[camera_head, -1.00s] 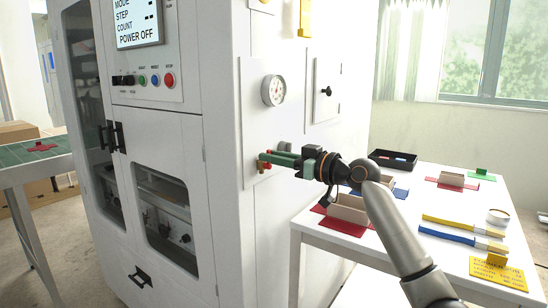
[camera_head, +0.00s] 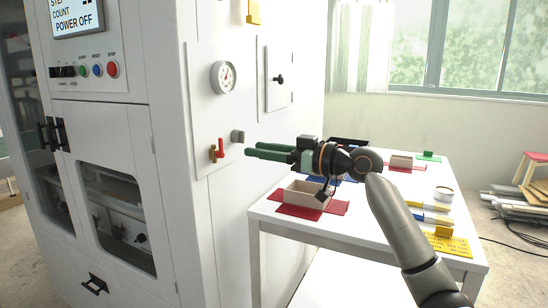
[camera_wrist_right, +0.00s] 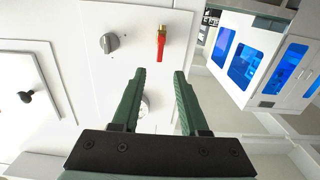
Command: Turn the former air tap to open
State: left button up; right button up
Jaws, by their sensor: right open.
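The air tap, with a red handle (camera_head: 220,148) on a brass body, sits on the side panel of the white former (camera_head: 180,190). In the right wrist view the red handle (camera_wrist_right: 161,45) shows beyond the fingertips, slightly right of the gap's middle. My right gripper (camera_head: 248,150) is open and empty, with green fingers pointing left toward the panel. It is to the right of the tap and apart from it. In the right wrist view its two fingers (camera_wrist_right: 157,72) are spread with nothing between them. My left gripper is not in view.
A grey knob (camera_head: 238,136) is just beside the tap, also in the right wrist view (camera_wrist_right: 109,42). A pressure gauge (camera_head: 223,77) is above. A white table (camera_head: 300,228) with a box on a red mat (camera_head: 335,207) stands right of the former, under my right arm.

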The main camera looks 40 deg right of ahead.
jog(key=shift+v, duration=1.5)
dwell(0.3)
